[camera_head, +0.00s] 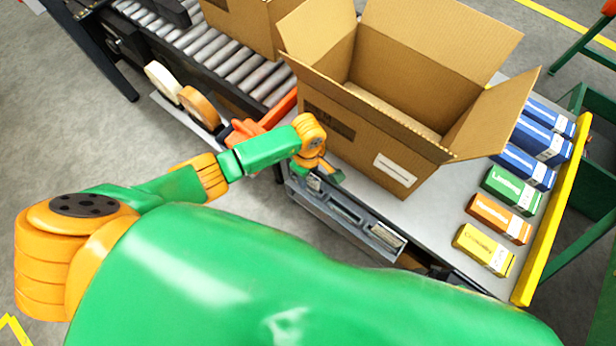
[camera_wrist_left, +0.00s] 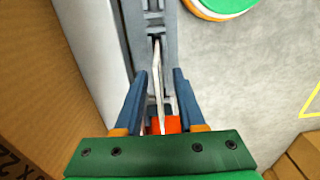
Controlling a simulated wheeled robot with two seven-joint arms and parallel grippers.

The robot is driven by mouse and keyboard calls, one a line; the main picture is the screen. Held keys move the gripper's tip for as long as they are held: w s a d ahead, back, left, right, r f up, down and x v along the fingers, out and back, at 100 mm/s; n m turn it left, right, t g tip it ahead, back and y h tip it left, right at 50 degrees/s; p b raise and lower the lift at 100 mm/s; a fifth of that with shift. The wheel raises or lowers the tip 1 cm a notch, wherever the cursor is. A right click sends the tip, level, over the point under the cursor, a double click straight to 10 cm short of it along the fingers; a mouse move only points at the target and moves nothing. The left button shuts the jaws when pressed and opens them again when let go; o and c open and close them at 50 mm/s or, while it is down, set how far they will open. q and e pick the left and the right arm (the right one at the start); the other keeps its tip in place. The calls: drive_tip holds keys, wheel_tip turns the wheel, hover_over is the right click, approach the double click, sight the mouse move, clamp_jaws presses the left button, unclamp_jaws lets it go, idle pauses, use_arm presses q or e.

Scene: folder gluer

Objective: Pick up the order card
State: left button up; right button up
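The order card appears to be the thin pale card (camera_wrist_left: 160,75) seen nearly edge-on in the left wrist view, standing in the grey rack (camera_wrist_left: 150,25). My left gripper (camera_wrist_left: 160,74) has its two blue fingers apart, one on each side of the card, with a gap visible beside it. A red-orange patch shows between the finger bases; I cannot tell what it belongs to. In the head view, my left gripper (camera_head: 328,178) is over the left end of the rack (camera_head: 345,214) on the table's edge, mostly hidden by its wrist. My right gripper is out of view.
A large open carton (camera_head: 370,130) stands on the table close to my left gripper. Several small boxes (camera_head: 499,218) line the right side by a yellow rail (camera_head: 548,220). A roller conveyor (camera_head: 225,60) and tape rolls (camera_head: 199,108) are at upper left.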

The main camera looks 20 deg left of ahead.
use_arm(q)
clamp_jaws()
drive_tip(key=shift+r, duration=0.1)
